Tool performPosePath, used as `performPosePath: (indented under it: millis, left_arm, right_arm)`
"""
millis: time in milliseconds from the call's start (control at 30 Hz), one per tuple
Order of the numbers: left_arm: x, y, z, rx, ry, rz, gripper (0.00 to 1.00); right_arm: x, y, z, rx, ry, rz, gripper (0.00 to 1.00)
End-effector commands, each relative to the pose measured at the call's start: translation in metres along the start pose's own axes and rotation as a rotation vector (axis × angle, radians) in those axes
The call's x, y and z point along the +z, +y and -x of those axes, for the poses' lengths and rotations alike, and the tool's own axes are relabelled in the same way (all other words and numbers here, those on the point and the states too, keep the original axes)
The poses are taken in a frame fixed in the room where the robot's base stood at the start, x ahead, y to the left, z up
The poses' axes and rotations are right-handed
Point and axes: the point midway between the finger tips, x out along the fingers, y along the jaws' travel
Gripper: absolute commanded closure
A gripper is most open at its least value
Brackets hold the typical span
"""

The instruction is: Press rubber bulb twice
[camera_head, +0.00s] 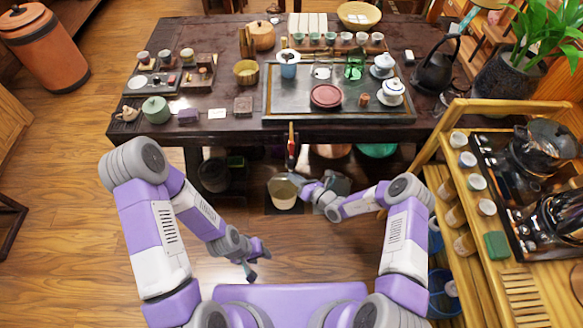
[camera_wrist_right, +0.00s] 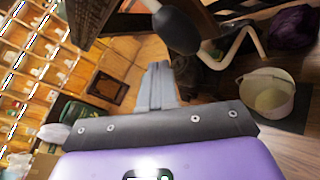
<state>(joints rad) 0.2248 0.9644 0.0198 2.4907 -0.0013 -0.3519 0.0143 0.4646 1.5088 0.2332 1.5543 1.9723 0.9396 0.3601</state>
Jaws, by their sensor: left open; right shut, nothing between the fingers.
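In the right wrist view a dark grey rounded bulb (camera_wrist_right: 178,30) hangs below the dark table edge, which I take to be the rubber bulb. My right gripper (camera_wrist_right: 158,70) is shut and empty, its fingers pointing up toward the bulb. The bulb is just above and right of the fingertips; I cannot tell whether they touch. In the head view my right gripper (camera_head: 296,180) is in front of the table, below a narrow red and dark upright piece (camera_head: 291,147). I cannot make out the bulb there. My left gripper (camera_head: 250,268) is open and empty, low over the floor.
A pale bucket (camera_head: 282,193) stands on the floor beside my right gripper; the right wrist view shows it too (camera_wrist_right: 267,95), near a white bent tube (camera_wrist_right: 240,42). The tea table (camera_head: 222,128) is crowded with teaware. A wooden shelf (camera_head: 478,262) stands close on the right.

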Motion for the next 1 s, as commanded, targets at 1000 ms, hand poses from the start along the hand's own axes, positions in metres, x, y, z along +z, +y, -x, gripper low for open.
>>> performPosePath:
  millis: [1000]
  left_arm:
    - [-0.0003,-0.0026,-0.007,0.0,0.0,0.0,0.57]
  right_arm:
    - [0.0051,-0.0053,-0.0072,0.0,0.0,0.0,1.0]
